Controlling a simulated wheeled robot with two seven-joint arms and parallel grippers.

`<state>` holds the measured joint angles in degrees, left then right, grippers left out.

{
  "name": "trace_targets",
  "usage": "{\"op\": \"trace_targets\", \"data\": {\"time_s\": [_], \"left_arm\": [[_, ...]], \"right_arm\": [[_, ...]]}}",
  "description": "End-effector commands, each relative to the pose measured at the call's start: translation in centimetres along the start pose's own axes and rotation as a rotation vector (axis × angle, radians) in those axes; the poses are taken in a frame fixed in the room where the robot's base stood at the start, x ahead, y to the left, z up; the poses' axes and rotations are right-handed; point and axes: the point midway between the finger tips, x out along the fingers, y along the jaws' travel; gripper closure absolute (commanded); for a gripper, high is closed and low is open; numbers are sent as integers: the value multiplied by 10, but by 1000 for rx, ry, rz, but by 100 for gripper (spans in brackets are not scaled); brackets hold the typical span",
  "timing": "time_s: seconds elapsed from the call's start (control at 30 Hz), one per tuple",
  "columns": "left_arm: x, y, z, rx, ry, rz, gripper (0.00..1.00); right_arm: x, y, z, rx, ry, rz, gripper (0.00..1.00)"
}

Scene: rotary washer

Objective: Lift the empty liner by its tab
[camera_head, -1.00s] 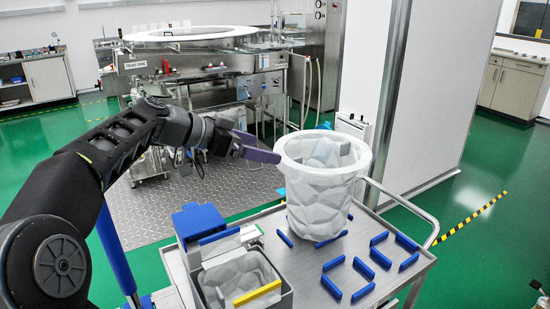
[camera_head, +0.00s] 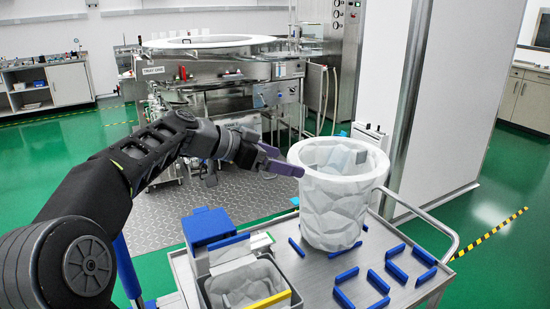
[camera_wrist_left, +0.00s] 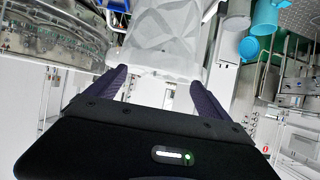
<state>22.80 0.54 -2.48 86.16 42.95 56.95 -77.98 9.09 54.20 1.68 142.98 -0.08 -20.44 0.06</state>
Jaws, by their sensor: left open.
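A tall white faceted liner (camera_head: 332,215) with a thick round rim stands upright on the metal cart. Crumpled white folds show inside its mouth, with a small grey piece (camera_head: 361,157) at the far right of the rim; I cannot tell whether it is the tab. My left gripper (camera_head: 284,160) is open and empty, its purple fingers at the liner's left rim. I cannot tell whether they touch it. In the left wrist view, the white faceted surface (camera_wrist_left: 165,35) lies ahead, between and beyond the open fingers (camera_wrist_left: 160,88). My right gripper is out of view.
A grey box (camera_head: 290,299) with a crumpled pale lining and a yellow strip sits at the cart's front left, beside a blue block (camera_head: 207,226). Several blue bars (camera_head: 345,275) lie on the cart top (camera_head: 312,268). A large steel washer (camera_head: 225,70) stands behind.

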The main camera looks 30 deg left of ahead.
Motion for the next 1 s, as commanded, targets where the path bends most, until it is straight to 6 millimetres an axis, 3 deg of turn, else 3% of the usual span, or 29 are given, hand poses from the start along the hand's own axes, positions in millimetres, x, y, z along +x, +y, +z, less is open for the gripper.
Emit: {"op": "trace_targets", "data": {"time_s": [0.33,0.53,1.0], "left_arm": [[43,1,-1,0,-1,3,9],[68,1,2,1,0,2,9],[82,0,0,0,0,0,9]], "right_arm": [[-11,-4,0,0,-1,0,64],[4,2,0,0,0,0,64],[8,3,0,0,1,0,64]]}}
